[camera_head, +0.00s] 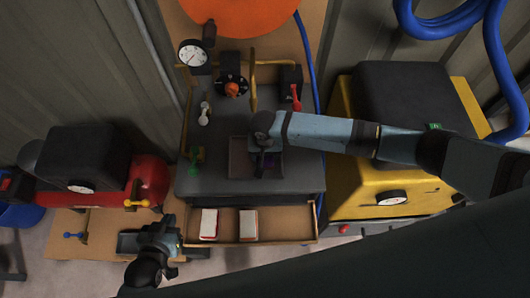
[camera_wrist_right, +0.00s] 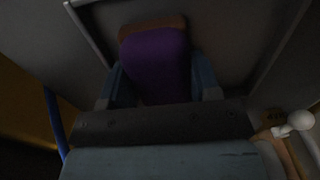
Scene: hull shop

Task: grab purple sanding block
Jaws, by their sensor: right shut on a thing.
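The purple sanding block (camera_wrist_right: 157,62) sits between the two fingers of my right gripper (camera_wrist_right: 160,82) in the right wrist view, with a brown layer along its far edge. The fingers press on its two sides. In the head view my right gripper (camera_head: 265,157) reaches down over a shallow dark tray (camera_head: 238,165) on the grey bench top; the arm hides most of the block there. Whether the block touches the tray floor cannot be told. My left gripper (camera_head: 160,235) is at the lower left, in front of the bench, its fingers too unclear to read.
An open drawer (camera_head: 290,227) holds two red-and-white blocks (camera_head: 209,224). A gauge (camera_head: 193,53), an orange knob (camera_head: 232,89) and small valves stand at the bench's back. A red compressor (camera_head: 150,180) is left, a yellow machine (camera_head: 350,190) right, with blue hose (camera_head: 308,60) nearby.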

